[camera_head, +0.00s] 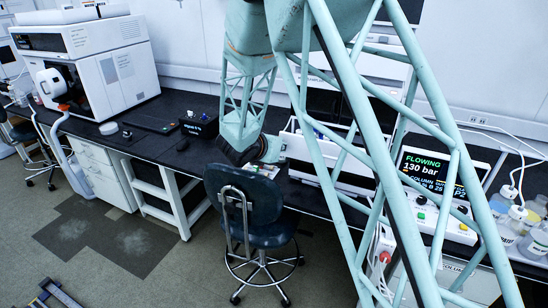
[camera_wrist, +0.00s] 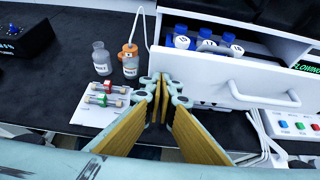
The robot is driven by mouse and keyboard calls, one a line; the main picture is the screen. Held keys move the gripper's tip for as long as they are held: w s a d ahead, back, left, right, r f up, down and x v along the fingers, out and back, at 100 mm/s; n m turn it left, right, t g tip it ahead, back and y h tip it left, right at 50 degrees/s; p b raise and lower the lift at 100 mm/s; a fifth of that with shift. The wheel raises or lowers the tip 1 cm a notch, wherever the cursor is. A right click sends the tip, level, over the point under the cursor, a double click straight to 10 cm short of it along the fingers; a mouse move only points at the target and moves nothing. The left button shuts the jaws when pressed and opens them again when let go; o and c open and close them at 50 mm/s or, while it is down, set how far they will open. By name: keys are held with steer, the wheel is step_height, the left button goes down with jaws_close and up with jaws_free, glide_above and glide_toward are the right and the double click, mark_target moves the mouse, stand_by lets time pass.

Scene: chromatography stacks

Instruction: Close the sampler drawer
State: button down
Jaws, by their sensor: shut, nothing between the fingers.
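The white sampler drawer (camera_wrist: 225,65) stands open in the wrist view, with several blue-capped bottles (camera_wrist: 206,38) inside and a curved white handle (camera_wrist: 264,98) on its front. My gripper (camera_wrist: 165,92) is shut and empty, its yellow-padded fingers to the left of the handle and apart from it in the picture. Whether a finger touches the drawer's left end, I cannot tell. In the head view the drawer (camera_head: 330,177) shows partly behind my green arm, and my gripper (camera_head: 240,155) is low over the bench to its left.
A white card (camera_wrist: 95,105) with small columns lies left of my fingers, near a clear bottle (camera_wrist: 101,58) and an orange-capped bottle (camera_wrist: 130,62). A control box with buttons (camera_wrist: 290,124) stands right of the drawer. A dark chair (camera_head: 245,205) stands before the bench.

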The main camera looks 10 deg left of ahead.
mark_target(284, 135)
steer(key=w+d, duration=0.1)
steer(key=w, duration=0.3)
steer(key=w+d, duration=0.1)
steer(key=w, duration=0.3)
steer(key=w+d, duration=0.1)
steer(key=w, duration=0.3)
steer(key=shift+d, duration=0.15)
steer(key=shift+w, duration=0.15)
steer(key=shift+w+r, duration=0.15)
steer(key=shift+r, duration=0.1)
steer(key=shift+w+r, duration=0.1)
steer(key=shift+b, duration=0.4)
steer(key=shift+s+f+b, duration=0.2)
steer(key=shift+s+b, duration=0.1)
steer(key=shift+s, duration=0.25)
steer(key=s, duration=0.2)
steer(key=s+a+b, duration=0.1)
steer(key=s, duration=0.1)
steer(key=shift+a, duration=0.1)
steer(key=p+v, duration=0.1)
steer(key=v, duration=0.8)
steer(key=shift+s+r, duration=0.15)
